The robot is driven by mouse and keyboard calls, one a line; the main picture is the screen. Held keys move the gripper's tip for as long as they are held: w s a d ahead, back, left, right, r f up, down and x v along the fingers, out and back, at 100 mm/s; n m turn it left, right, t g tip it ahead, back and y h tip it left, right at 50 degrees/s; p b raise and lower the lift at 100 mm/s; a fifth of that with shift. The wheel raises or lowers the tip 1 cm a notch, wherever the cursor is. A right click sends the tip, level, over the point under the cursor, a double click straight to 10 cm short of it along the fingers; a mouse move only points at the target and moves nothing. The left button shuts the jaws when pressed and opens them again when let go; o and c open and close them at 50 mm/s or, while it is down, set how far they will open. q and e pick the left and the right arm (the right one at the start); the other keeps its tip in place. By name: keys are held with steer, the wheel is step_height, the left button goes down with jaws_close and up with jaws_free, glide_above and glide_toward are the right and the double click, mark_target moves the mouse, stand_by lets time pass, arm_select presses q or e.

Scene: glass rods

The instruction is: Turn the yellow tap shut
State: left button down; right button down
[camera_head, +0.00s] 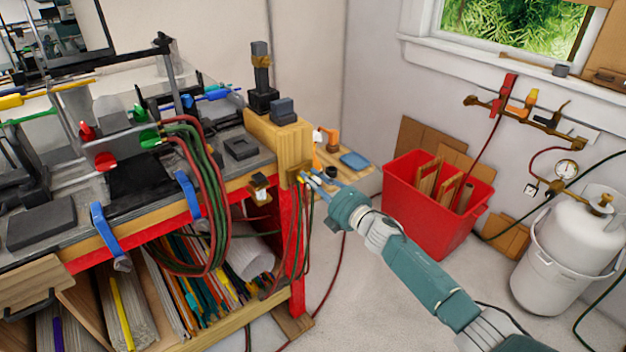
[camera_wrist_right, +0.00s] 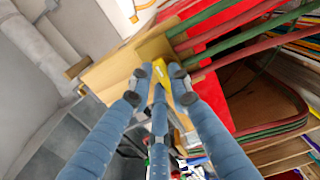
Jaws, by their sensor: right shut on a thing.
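A yellow tap (camera_wrist_right: 231,76) sits at the end of the workbench, by the wooden block, in the wrist view. In the head view a small yellow part (camera_head: 302,177) shows at my fingertips. My right gripper (camera_head: 312,181) reaches in from the lower right and its fingers are closed around the tap's handle. In the wrist view the fingers of the right gripper (camera_wrist_right: 160,78) close in on it and hide part of it. I cannot tell how far the tap is turned. My left gripper is not in view.
Red and green hoses (camera_head: 190,190) hang off the bench (camera_head: 265,180) close to my right gripper. A red bin (camera_head: 435,222) stands to the right on the floor. A wall manifold (camera_head: 525,120) carries red, orange and yellow levers. A white gas cylinder (camera_head: 580,240) stands at far right.

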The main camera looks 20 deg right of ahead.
steer(key=c, duration=1.6)
jaws_free()
steer(key=v, duration=1.2)
steer(key=s+d+f+m+g+h, duration=0.1)
steer(key=s+d+f+m+h, duration=0.15)
steer(key=f, duration=0.75)
steer(key=s+d+f+m+g+h, duration=0.2)
steer(key=f+m, duration=0.2)
steer(key=f, duration=0.5)
steer(key=s+f+m+g+h, duration=0.1)
steer(key=s+f+m+g, duration=0.15)
steer(key=s+f, duration=0.7)
steer(key=s+f+m+g+h, duration=0.15)
steer(key=s+f+m, duration=0.35)
steer(key=f, duration=0.7)
steer(key=s+a+f+m+g, duration=0.1)
steer(key=s+f, duration=0.5)
steer(key=s, duration=0.7)
steer(key=s+a+f+m+g, duration=0.2)
steer(key=s+a+f+g, duration=0.2)
steer(key=s, duration=0.9)
steer(key=s+a+f+m+g, duration=0.2)
steer(key=s+f, duration=0.6)
steer(key=s, duration=0.5)
steer(key=shift+s+a+g+y, duration=0.25)
steer(key=shift+a+g+y, duration=0.25)
steer(key=shift+g, duration=0.5)
